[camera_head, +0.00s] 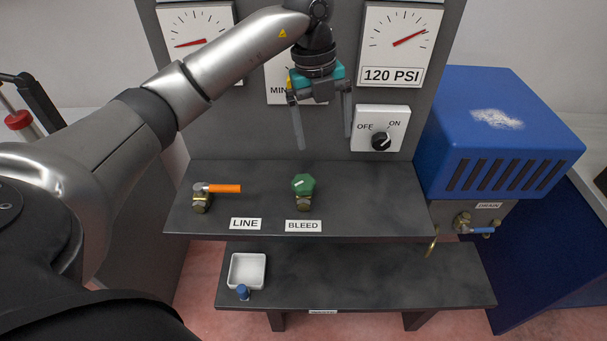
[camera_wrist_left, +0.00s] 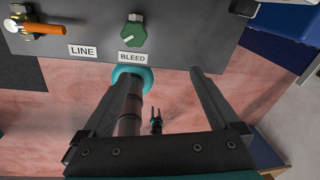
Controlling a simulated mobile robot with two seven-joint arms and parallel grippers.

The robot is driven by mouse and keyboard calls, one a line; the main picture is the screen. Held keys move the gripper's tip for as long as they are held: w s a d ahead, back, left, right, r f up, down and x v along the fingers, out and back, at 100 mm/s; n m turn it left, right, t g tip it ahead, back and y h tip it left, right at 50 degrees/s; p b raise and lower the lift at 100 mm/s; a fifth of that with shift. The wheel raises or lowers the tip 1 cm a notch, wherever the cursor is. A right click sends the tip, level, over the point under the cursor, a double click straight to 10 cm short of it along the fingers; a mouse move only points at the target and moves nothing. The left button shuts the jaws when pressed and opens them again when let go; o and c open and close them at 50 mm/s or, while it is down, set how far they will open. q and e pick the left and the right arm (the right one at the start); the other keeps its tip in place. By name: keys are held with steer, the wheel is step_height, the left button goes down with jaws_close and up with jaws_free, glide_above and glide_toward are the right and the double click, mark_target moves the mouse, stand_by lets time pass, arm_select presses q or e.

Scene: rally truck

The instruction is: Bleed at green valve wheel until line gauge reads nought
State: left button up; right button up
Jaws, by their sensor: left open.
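The green valve wheel (camera_head: 304,184) stands on a brass fitting behind the BLEED label (camera_head: 303,226). It also shows in the left wrist view (camera_wrist_left: 133,35). My left gripper (camera_head: 325,142) is open and empty, above the wheel, not touching it. Left of the wheel is a valve with an orange lever (camera_head: 222,188), behind the LINE label (camera_head: 245,223). The left gauge (camera_head: 193,22) has a red needle pointing left and slightly down; my arm partly hides it and its label. The right gauge (camera_head: 398,38), marked 120 PSI, has its needle pointing up right.
A knob (camera_head: 381,141) on an OFF/ON plate points toward ON. A blue-covered unit (camera_head: 500,125) stands at right, with a blue-handled valve (camera_head: 481,230) by a DRAIN label. The lower shelf (camera_head: 400,280) holds a white tray (camera_head: 234,274) and small blue-capped item (camera_head: 243,291).

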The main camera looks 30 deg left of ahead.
mark_target(303, 181)
arm_select(q)
steer(key=a+n+y, duration=0.1)
steer(key=a+y, duration=0.1)
steer(key=a, duration=0.2)
steer(key=f, duration=1.4)
steer(key=shift+s+d+p, duration=0.1)
steer(key=shift+s+p, duration=0.2)
steer(key=shift+c, duration=0.3)
steer(key=c, duration=1.3)
